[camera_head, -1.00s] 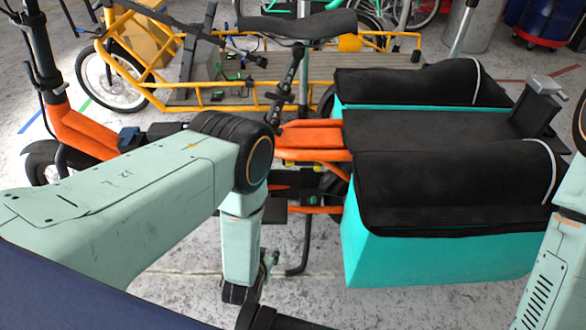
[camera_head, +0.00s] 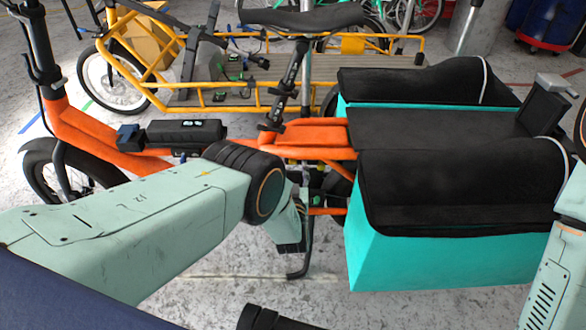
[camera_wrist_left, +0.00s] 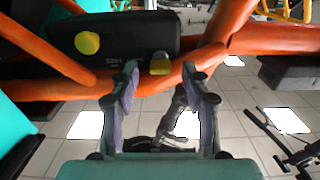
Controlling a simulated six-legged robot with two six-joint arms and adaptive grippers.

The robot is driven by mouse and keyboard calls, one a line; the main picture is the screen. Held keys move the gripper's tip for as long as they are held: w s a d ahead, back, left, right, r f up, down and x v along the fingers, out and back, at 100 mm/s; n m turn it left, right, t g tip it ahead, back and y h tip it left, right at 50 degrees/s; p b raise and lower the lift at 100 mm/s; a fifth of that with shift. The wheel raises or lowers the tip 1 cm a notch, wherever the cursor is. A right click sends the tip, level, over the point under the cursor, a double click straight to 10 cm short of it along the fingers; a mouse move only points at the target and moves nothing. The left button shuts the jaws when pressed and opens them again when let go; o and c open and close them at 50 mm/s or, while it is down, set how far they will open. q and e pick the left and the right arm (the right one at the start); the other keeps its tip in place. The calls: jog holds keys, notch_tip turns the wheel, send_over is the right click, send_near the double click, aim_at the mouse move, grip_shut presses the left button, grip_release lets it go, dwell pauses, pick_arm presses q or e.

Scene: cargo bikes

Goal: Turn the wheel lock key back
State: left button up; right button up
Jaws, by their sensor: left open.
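The orange cargo bike (camera_head: 310,135) with teal side boxes stands in front of me. In the left wrist view its orange frame tubes (camera_wrist_left: 262,42) cross above my left gripper (camera_wrist_left: 164,82). A black housing (camera_wrist_left: 125,38) there carries a round yellow part (camera_wrist_left: 87,42), and a smaller yellow part (camera_wrist_left: 160,64) sits at its lower right edge. I cannot tell for sure which is the lock key. The gripper is open and empty, its fingers spread just below the smaller yellow part; contact cannot be told. In the head view my elbow and forearm largely hide this gripper. My right gripper is out of view.
A teal box with a black cover (camera_head: 450,240) bounds the room on the right. A yellow cargo bike (camera_head: 225,95) is behind. The grey floor in front is clear.

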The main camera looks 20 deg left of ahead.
pick_arm(q)
jog(key=shift+x, duration=1)
grip_shut()
